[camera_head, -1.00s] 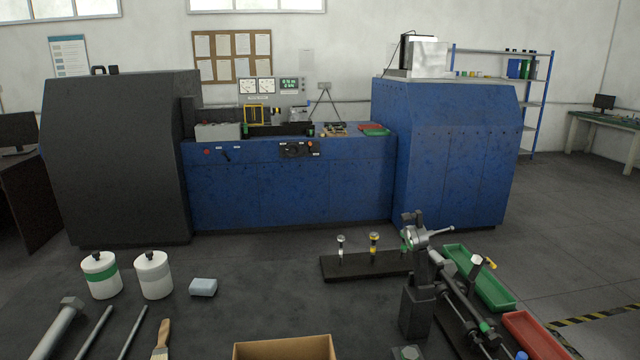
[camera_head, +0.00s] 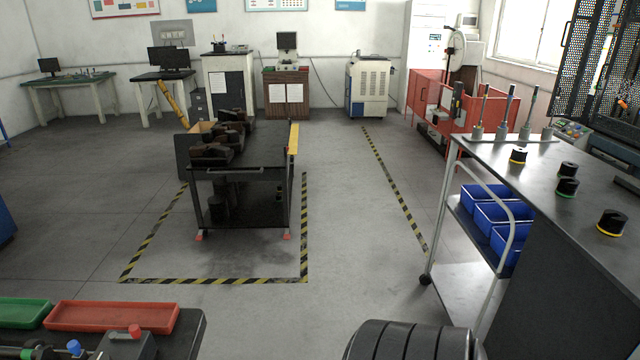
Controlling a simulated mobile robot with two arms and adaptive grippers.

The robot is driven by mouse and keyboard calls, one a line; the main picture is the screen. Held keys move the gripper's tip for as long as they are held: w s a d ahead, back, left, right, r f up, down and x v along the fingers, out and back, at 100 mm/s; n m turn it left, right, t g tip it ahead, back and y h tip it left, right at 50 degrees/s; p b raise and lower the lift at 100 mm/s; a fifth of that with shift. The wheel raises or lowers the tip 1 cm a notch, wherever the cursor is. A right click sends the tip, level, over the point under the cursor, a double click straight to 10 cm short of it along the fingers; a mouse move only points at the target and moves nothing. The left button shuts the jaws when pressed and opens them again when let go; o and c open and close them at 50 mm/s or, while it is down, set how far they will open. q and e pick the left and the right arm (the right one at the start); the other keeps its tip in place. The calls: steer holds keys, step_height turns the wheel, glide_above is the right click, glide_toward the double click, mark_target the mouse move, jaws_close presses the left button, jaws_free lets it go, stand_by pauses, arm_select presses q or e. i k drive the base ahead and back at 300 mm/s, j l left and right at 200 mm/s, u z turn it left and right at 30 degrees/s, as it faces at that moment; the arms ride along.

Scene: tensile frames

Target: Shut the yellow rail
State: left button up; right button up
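A yellow rail (camera_head: 294,139) runs along the right edge of the top of a dark cart (camera_head: 240,172), left of the picture's middle. Its far-off view does not show how it is fastened or whether it is open or shut. A second yellow bar (camera_head: 170,103) slants down by the desk behind the cart, to the left. Neither of my grippers is in view.
Black-and-yellow floor tape (camera_head: 215,281) borders the cart's area. Clear floor (camera_head: 345,220) lies to its right. A trolley with blue bins (camera_head: 497,212) and a dark-sided bench (camera_head: 560,250) stand at right. A red tray (camera_head: 112,316) and green tray (camera_head: 22,312) are near.

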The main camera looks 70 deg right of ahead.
mark_target(293, 138)
steer(key=z, duration=1.65)
steer(key=i+l+z, duration=0.2)
steer(key=i+z, duration=0.4)
steer(key=i, duration=1.85)
